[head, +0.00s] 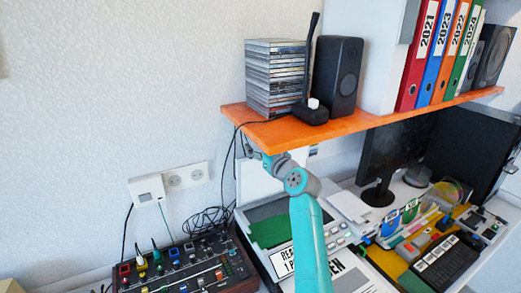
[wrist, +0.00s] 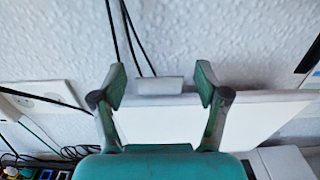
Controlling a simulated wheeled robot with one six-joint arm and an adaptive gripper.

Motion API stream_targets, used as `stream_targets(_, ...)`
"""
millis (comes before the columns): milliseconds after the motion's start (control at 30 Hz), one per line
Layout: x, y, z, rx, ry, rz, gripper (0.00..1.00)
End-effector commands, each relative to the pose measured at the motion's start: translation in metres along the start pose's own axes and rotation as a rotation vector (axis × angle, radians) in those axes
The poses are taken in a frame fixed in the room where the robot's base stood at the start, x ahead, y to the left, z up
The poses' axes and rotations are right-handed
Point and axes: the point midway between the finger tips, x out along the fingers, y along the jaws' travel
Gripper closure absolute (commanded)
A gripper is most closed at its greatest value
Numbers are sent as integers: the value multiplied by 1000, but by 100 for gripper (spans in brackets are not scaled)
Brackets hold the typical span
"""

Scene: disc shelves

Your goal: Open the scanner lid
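The scanner (head: 241,217) stands under the orange shelf, its dark bed uncovered with a green sheet on it. Its white lid (head: 252,183) stands raised at the back, near the wall. The lid (wrist: 240,118) also shows in the wrist view, with a small grey tab (wrist: 160,86) at its top edge. My gripper (wrist: 160,76) is open, one finger on each side of the tab, with gaps on both sides. In the head view my gripper (head: 259,156) is at the lid's top, just below the shelf, and partly hidden by my wrist.
The orange shelf (head: 290,132) with a disc stack (head: 275,80) and speaker (head: 337,75) overhangs close above my gripper. A mixer (head: 185,268) stands left; a monitor (head: 395,150) stands right. Black cables (head: 205,220) hang along the wall.

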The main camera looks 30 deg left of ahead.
Motion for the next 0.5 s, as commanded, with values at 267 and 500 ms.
stream_targets(267, 0, 0, -4, 2, 6, 1, 21)
stream_targets(500, -15, 0, -5, 2, 6, 1, 21)
